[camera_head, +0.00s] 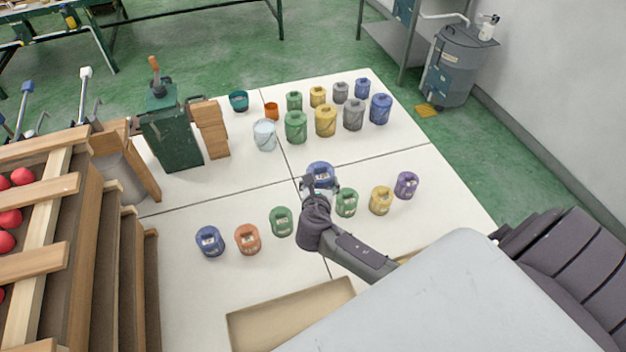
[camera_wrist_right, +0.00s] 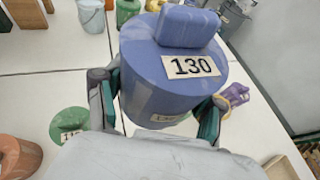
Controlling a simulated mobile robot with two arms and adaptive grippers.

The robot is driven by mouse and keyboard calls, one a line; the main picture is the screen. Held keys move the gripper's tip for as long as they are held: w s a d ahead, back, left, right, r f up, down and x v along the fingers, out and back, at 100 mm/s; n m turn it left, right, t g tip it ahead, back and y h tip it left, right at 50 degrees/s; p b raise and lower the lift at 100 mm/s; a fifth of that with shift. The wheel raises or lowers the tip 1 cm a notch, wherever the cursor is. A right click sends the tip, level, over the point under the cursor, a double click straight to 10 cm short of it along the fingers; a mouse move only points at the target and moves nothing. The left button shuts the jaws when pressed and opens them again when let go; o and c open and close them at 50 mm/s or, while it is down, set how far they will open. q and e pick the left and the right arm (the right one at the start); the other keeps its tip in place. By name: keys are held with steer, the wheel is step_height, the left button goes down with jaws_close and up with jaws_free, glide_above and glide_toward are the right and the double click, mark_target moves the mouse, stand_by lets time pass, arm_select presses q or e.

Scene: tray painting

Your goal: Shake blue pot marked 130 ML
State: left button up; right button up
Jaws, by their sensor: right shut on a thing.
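The blue pot (camera_head: 321,170) is near the middle of the white table in the head view. In the right wrist view the blue pot (camera_wrist_right: 165,85) fills the upper middle, with a block-shaped handle on its lid and a label reading 130. My right gripper (camera_head: 320,187) is shut on this pot, with one finger on each side of its body in the wrist view (camera_wrist_right: 156,108). The pot's underside is hidden, so I cannot tell whether it touches the table. My left gripper is not in view.
Near the pot stand green (camera_head: 346,202), yellow (camera_head: 381,200) and purple (camera_head: 406,185) pots. Another green (camera_head: 281,221), an orange (camera_head: 247,239) and a blue pot (camera_head: 210,241) stand left. Several pots and buckets fill the back. A shallow tray (camera_head: 285,322) lies in front.

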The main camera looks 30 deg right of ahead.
steer(key=d, duration=0.3)
steer(key=shift+d, duration=0.25)
steer(key=shift+a, duration=3.65)
steer(key=d, duration=0.7)
steer(key=shift+d, duration=0.15)
steer(key=a, duration=0.7)
steer(key=d, duration=0.7)
steer(key=shift+a, duration=1.75)
